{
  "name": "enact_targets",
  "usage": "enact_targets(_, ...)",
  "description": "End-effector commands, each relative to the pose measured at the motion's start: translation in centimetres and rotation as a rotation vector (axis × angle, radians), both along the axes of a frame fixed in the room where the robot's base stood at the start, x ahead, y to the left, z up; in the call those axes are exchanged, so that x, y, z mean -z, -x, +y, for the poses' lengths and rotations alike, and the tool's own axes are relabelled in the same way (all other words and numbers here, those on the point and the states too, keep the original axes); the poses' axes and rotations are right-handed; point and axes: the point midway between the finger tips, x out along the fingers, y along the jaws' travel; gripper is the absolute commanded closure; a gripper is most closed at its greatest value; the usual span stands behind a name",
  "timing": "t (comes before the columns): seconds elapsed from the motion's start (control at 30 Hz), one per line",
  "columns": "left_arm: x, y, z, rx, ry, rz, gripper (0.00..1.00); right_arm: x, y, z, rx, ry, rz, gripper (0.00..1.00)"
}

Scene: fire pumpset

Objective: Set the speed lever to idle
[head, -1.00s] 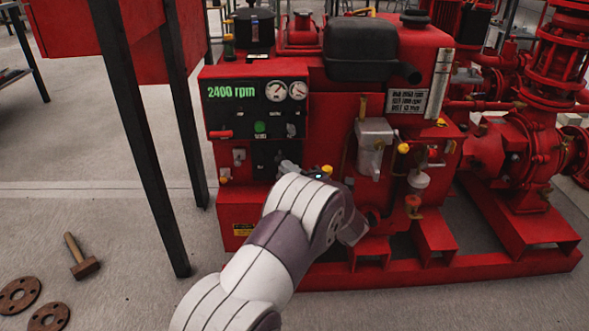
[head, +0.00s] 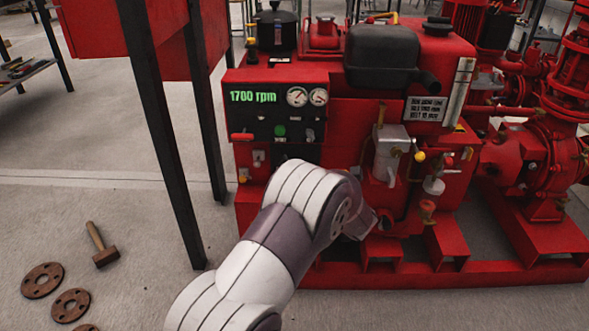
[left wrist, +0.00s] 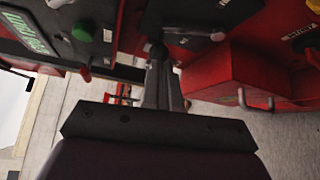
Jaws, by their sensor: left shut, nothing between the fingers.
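My left gripper (left wrist: 162,78) shows in the left wrist view with its fingers together and nothing between them. Its tips are at a small dark round knob (left wrist: 157,50) in front of a black plate on the red pumpset; this may be the speed lever's end, and I cannot tell whether they touch. In the head view my left forearm hides the gripper and the lower panel area. The black control panel (head: 275,118) carries a green readout (head: 253,97) of 1700 rpm and two round gauges (head: 308,97). My right gripper is not in view.
A green button (left wrist: 87,27) and a red toggle sit close to the gripper. Yellow-knobbed fittings (head: 420,157) and a grey housing (head: 391,150) stand right of my arm. A dark table leg (head: 162,140) stands left. A hammer (head: 102,246) and rusty flanges (head: 42,281) lie on the floor.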

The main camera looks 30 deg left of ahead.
Motion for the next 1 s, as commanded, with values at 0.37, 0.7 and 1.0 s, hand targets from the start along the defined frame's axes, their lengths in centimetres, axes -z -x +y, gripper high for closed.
enact_targets(0.37,-1.6,3.3,-7.5,0.004,0.0,0.0,1.0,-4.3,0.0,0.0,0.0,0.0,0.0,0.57)
enact_targets(0.7,-1.5,4.1,-9.3,0.0,0.0,-0.001,1.0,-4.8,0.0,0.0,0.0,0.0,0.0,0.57)
enact_targets(1.0,-1.5,4.1,-9.3,0.0,0.0,-0.001,1.0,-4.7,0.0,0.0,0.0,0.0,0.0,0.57)
